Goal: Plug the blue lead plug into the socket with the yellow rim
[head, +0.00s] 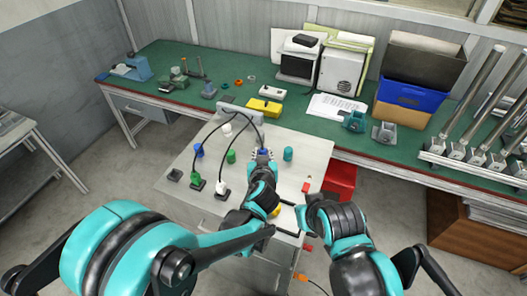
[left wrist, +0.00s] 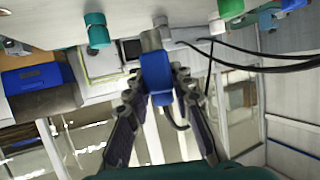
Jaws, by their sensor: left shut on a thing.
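My left gripper (head: 264,158) is shut on the blue lead plug (head: 264,151) above the pale cabinet top. In the left wrist view the blue plug (left wrist: 157,78) sits between the two fingers (left wrist: 157,88), with a dark lead below it. A yellow piece (head: 275,211) shows beside my left arm, partly covered; I cannot tell whether it is the yellow-rimmed socket. No other yellow rim is clear. My right gripper (head: 308,212) is low over the cabinet's right front, apart from the plug; its finger opening is unclear.
On the pale cabinet top (head: 180,160) stand a teal cylinder (head: 288,154), a green cylinder (head: 231,156), a blue one (head: 199,150) and dark-based pieces to the left. Black leads arch from a grey block (head: 240,112). A green bench (head: 225,68) stands behind.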

